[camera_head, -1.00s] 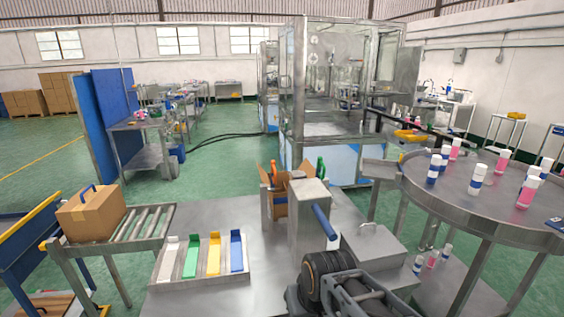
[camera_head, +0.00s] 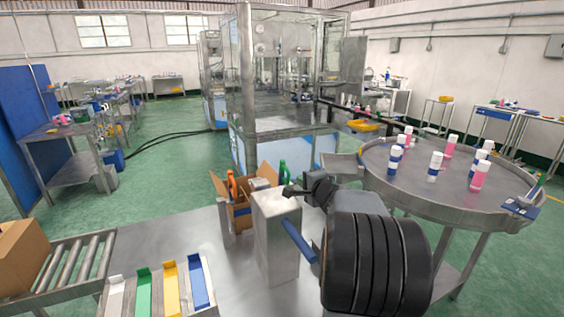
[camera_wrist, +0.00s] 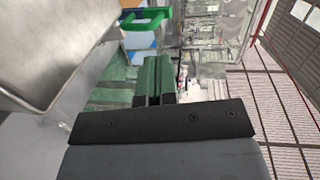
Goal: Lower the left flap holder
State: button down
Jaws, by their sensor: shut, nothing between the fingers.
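The open cardboard box (camera_head: 240,217) stands on the steel table, beyond a tall steel block. An orange flap holder (camera_head: 232,185) stands upright at its left side. A green flap holder (camera_head: 282,172) stands upright at its right side. My gripper (camera_head: 289,190) is near the top of the block, in front of the box and to the right of the orange holder, apart from it. In the wrist view, my gripper's fingers (camera_wrist: 153,80) are shut and empty. A green looped part (camera_wrist: 146,19) shows beyond them, apparently the green holder. I cannot make out the orange holder there.
The tall steel block (camera_head: 277,235) with a blue handle stands close to my arm. A tray of coloured strips (camera_head: 160,290) lies at the front left. A round steel table (camera_head: 410,170) with several bottles is at the right. Bare tabletop shows left of the block.

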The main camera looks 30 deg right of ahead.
aim_at(282, 161)
jog(key=shift+m+h, duration=0.3)
jog(key=w+d+p, duration=0.1)
jog(key=w, duration=0.3)
jog(key=w+d+p, duration=0.1)
jog(key=w+p, duration=0.1)
jog(key=w, duration=0.3)
jog(key=w+d+p, duration=0.1)
jog(key=w+p, duration=0.1)
jog(key=w, duration=0.2)
jog(key=shift+w+f, duration=0.3)
jog(key=shift+w, duration=0.05)
jog(key=shift+a+r+p, duration=0.1)
jog(key=shift+p, duration=0.2)
